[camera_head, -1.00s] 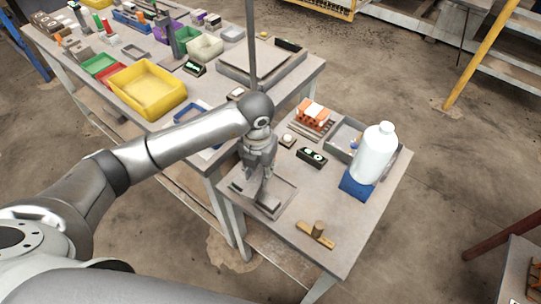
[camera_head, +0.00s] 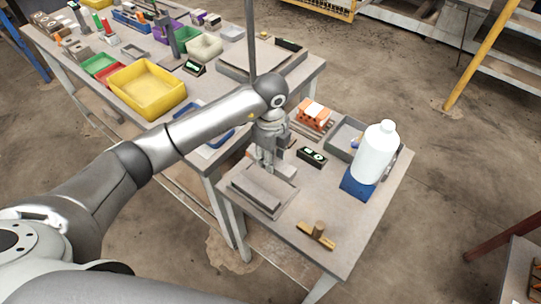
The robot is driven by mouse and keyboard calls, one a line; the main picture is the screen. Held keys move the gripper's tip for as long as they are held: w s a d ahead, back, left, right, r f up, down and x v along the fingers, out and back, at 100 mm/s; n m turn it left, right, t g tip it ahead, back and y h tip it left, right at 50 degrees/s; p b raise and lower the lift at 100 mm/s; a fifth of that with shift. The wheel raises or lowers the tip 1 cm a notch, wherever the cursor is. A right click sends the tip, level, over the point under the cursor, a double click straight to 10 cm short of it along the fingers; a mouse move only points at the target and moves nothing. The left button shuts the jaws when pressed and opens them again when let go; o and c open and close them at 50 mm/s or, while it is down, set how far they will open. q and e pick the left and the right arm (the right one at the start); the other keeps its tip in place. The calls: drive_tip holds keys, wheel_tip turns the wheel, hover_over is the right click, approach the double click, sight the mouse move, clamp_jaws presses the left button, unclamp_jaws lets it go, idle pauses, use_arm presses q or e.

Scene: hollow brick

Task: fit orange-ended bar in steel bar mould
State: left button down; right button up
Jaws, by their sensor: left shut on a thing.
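My left gripper (camera_head: 267,168) points down at the back edge of a shallow grey steel mould (camera_head: 258,202) on the small table. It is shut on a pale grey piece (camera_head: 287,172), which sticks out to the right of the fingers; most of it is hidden. I cannot tell whether this piece is the orange-ended bar, as no orange end shows on it. A flat grey surface shows inside the mould; what lies there is too small to tell. My right gripper is not in view.
A white bottle (camera_head: 374,155) stands on a blue base (camera_head: 357,183) to the right. A dark box with pale dials (camera_head: 312,157) and an orange and white hollow brick (camera_head: 313,114) are behind. A brass-coloured tool (camera_head: 316,237) lies in front. The table's front right is clear.

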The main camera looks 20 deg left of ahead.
use_arm(q)
wheel_tip(320, 180, down, 5)
drive_tip(key=b, duration=0.3)
drive_tip(key=shift+b, duration=0.35)
drive_tip(key=shift+r, duration=0.15)
drive_tip(key=shift+f, duration=0.5)
drive_tip(key=shift+f+b, duration=0.45)
drive_tip(key=shift+f, duration=0.15)
idle(0.7)
drive_tip(key=c, duration=1)
unclamp_jaws()
